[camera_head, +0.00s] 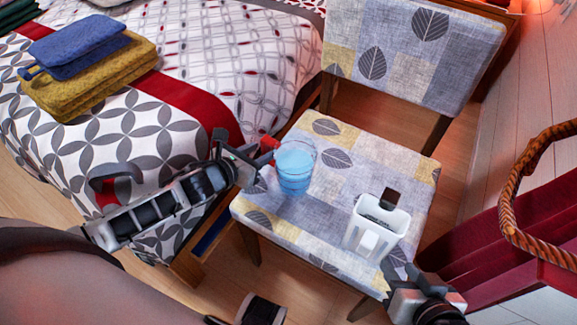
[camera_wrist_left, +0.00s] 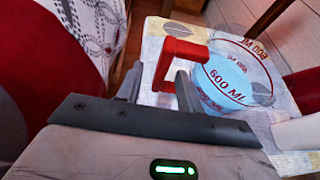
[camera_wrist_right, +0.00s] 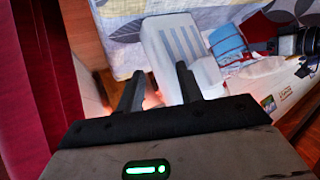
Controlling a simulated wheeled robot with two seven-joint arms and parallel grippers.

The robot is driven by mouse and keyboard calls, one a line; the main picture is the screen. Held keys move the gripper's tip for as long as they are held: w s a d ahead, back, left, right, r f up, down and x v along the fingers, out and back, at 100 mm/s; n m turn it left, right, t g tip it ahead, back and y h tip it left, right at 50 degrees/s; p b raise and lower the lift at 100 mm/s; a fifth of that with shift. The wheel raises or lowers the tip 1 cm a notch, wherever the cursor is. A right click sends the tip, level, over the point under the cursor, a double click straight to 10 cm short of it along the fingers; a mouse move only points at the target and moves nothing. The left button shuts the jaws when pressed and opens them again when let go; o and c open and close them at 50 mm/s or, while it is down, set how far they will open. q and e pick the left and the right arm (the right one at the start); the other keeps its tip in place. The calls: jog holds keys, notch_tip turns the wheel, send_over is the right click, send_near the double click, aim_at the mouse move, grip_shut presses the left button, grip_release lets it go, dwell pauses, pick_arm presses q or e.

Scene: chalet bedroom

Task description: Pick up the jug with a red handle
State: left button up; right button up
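The jug (camera_head: 295,168) with a red handle (camera_head: 268,146) stands on the chair seat. It is clear, with blue contents, and its red 600 ML markings show in the left wrist view (camera_wrist_left: 228,82). Its red handle (camera_wrist_left: 185,49) points toward my left gripper. My left gripper (camera_head: 254,160) is open beside the handle; in the left wrist view the handle's downward part lies between or just beyond the fingertips (camera_wrist_left: 158,88), and I cannot tell if they touch it. My right gripper (camera_head: 402,272) is open and empty at the seat's front right, near a white container.
The white container (camera_head: 362,238) with a dark brown piece on top stands on the patterned chair seat (camera_head: 340,190), right of the jug. The chair back (camera_head: 400,60) rises behind. A bed with folded blue and yellow cloths (camera_head: 100,75) is at left; a rope-like handle (camera_head: 515,190) is at right.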

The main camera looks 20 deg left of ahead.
aim_at(263, 149)
pick_arm(q)
jog(key=x, duration=0.3)
jog(key=shift+w+d+r+b, duration=0.1)
jog(key=shift+w+d+b, duration=0.05)
jog(key=shift+b, duration=0.2)
grip_shut()
dwell(0.8)
jog(key=shift+r, duration=0.15)
dwell(0.3)
